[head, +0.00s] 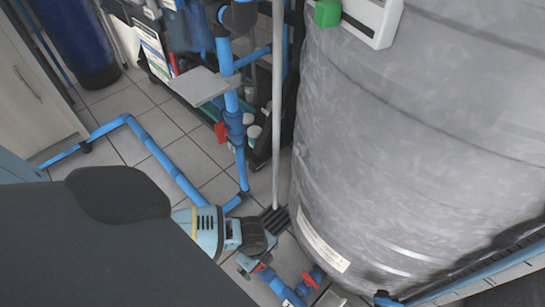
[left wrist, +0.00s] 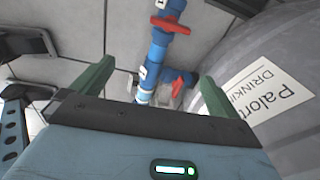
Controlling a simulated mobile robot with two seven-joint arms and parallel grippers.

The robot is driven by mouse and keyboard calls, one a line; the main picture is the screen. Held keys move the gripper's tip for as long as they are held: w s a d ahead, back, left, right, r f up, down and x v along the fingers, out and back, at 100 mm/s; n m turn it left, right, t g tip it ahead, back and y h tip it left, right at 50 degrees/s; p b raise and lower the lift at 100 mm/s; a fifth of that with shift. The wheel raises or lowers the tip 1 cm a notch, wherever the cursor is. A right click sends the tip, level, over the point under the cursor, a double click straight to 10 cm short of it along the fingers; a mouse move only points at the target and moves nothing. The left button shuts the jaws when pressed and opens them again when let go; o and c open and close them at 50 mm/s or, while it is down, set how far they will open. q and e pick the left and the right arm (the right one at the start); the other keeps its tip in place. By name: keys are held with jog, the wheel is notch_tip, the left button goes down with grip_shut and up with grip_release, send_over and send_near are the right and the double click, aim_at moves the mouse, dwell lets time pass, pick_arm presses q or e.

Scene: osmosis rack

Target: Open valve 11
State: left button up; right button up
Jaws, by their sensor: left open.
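Two red-handled valves sit on a blue pipe. In the left wrist view, one red handle (left wrist: 170,24) is near the top and the other red handle (left wrist: 178,82) is lower, beside the tank. In the head view, a red handle (head: 313,277) shows at the tank's foot. Small white tags on the pipe are too small to read, so I cannot tell which valve is 11. My left gripper (left wrist: 157,74) is open, its green fingers spread on either side of the pipe in the picture, holding nothing. In the head view the gripper (head: 262,262) is low, left of that handle. My right gripper is not in view.
A large grey tank (head: 420,150) fills the right side, with a paper label (left wrist: 277,92). A grey upright pole (head: 277,120) and blue pipes (head: 160,155) stand left of it. A blue vessel (head: 75,40) is at the back left. Tiled floor (head: 110,105) is partly clear.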

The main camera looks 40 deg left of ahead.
pick_arm(q)
jog(key=shift+m+g+y, duration=0.3)
jog(key=shift+m+y, duration=0.1)
jog(key=f+b, duration=0.1)
jog(key=f, duration=0.1)
jog(key=w+a+f+b, duration=0.2)
jog(key=f, duration=0.1)
jog(key=shift+w+a+f, duration=0.2)
jog(key=shift+f, duration=0.15)
jog(key=shift+f+b, duration=0.5)
jog(key=shift+b, duration=0.15)
jog(key=shift+f, duration=0.1)
notch_tip(320, 180, down, 6)
jog(key=b, duration=0.3)
jog(key=shift+s, duration=0.1)
jog(key=shift+f+b, duration=0.7)
jog(key=shift+f, duration=0.05)
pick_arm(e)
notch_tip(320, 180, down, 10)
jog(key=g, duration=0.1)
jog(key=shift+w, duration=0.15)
